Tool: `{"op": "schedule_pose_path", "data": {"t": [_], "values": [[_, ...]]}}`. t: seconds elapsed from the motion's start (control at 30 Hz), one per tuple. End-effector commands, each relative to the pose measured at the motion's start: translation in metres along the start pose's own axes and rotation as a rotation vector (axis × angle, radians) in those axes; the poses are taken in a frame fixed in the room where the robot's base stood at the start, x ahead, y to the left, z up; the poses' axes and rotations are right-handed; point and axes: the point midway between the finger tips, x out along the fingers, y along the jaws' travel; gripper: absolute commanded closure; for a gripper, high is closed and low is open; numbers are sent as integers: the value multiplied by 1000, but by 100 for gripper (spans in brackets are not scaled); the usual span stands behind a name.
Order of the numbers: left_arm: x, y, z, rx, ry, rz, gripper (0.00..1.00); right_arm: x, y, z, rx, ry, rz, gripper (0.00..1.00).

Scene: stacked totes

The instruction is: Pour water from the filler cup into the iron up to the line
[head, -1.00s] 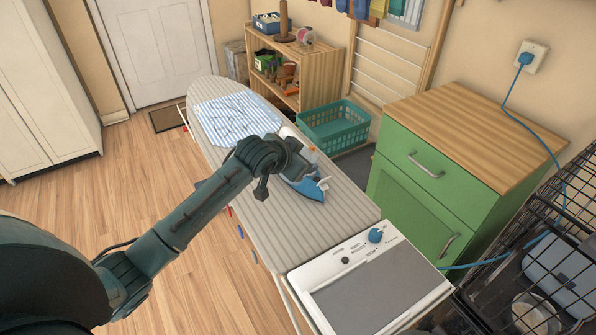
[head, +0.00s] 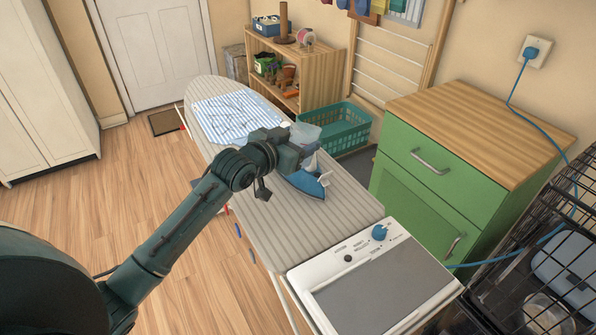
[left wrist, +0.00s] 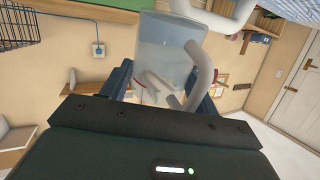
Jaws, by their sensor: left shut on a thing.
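The blue iron (head: 306,184) rests on the striped ironing board, with a pale part at its top. My left gripper (head: 304,155) is just above and behind it, shut on the filler cup (head: 306,134), a translucent cup. In the left wrist view the clear cup (left wrist: 168,45) stands between the fingers of my left gripper (left wrist: 163,85), with a grey curved handle or spout beside it. The water level and the iron's fill line cannot be made out. My right gripper is not in view.
A teal basket (head: 345,125) and green cabinet (head: 420,185) stand on the right. A wire crate (head: 490,290) is at lower right.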

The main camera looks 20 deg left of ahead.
Motion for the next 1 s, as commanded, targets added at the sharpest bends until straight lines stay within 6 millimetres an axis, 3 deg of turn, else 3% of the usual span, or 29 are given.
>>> {"op": "schedule_pose_path", "data": {"t": [0.1, 0.53, 0.8, 1.0], "values": [[0, 0, -2, -25, 59, 0, 69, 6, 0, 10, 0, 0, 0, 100], [-2, -1, -9, -41, 97, 0, 69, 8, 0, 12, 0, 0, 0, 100], [0, 1, -5, -79, 186, 0, 69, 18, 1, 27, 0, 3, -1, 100], [0, 0, -8, -104, 242, -1, 69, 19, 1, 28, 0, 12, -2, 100]]}}
